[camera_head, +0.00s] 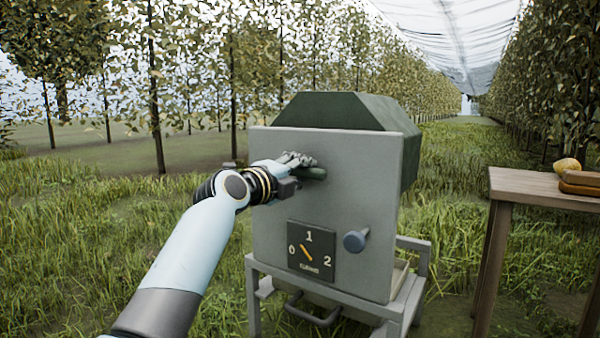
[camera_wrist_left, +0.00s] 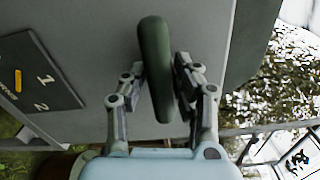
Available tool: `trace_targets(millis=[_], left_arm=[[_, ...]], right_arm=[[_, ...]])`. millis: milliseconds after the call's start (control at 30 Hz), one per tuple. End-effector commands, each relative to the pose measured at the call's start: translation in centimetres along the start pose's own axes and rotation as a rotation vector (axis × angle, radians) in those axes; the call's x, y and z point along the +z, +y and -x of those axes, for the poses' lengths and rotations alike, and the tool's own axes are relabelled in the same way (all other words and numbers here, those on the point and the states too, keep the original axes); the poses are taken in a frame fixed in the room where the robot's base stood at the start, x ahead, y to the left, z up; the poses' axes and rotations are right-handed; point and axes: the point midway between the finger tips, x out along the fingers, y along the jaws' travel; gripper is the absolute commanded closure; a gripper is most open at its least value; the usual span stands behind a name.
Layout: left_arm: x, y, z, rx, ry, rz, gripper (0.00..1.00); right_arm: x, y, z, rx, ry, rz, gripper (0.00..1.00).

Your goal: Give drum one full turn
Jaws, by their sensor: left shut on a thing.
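The dark green drum (camera_head: 340,108) sits behind the top of an upright grey panel (camera_head: 365,165). My left gripper (camera_head: 302,167) is at the panel's upper middle, shut on a green handle (camera_head: 314,174). In the left wrist view the handle (camera_wrist_left: 153,55) is a long rounded bar between the two fingers (camera_wrist_left: 158,85). A dark dial (camera_head: 312,250) marked 0, 1 and 2 is below. Its orange pointer (camera_head: 306,253) slants from upper left to lower right; which end indicates is unclear. My right gripper is not in view.
The panel stands on a grey frame (camera_head: 390,312) with a tray underneath. A wooden table (camera_head: 535,184) at right holds a yellow pear (camera_head: 567,165) and a brown box (camera_head: 580,182). Grass and tree rows surround it.

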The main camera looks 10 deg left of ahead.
Motion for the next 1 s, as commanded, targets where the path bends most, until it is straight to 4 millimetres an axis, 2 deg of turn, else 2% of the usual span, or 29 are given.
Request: trace_targets(millis=[100, 400, 467, 700, 800, 1000], left_arm=[[0.02, -0.15, -0.01, -0.003, -0.001, -0.083, 1.0], [0.0, -0.14, -0.01, -0.003, 0.0, -0.105, 1.0], [0.0, -0.13, -0.01, -0.003, 0.0, -0.16, 1.0], [0.0, -0.11, -0.01, -0.002, 0.0, -0.514, 1.0], [-0.01, -0.1, -0.01, -0.002, 0.0, -0.574, 1.0], [-0.02, -0.09, -0.01, -0.002, 0.0, -0.579, 1.0]], right_arm=[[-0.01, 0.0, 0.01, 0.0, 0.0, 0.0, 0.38], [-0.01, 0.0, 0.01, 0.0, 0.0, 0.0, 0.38], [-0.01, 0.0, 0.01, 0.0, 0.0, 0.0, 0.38], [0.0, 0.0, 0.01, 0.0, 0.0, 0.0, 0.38], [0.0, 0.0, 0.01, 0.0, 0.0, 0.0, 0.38], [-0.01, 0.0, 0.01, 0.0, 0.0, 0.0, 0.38]])
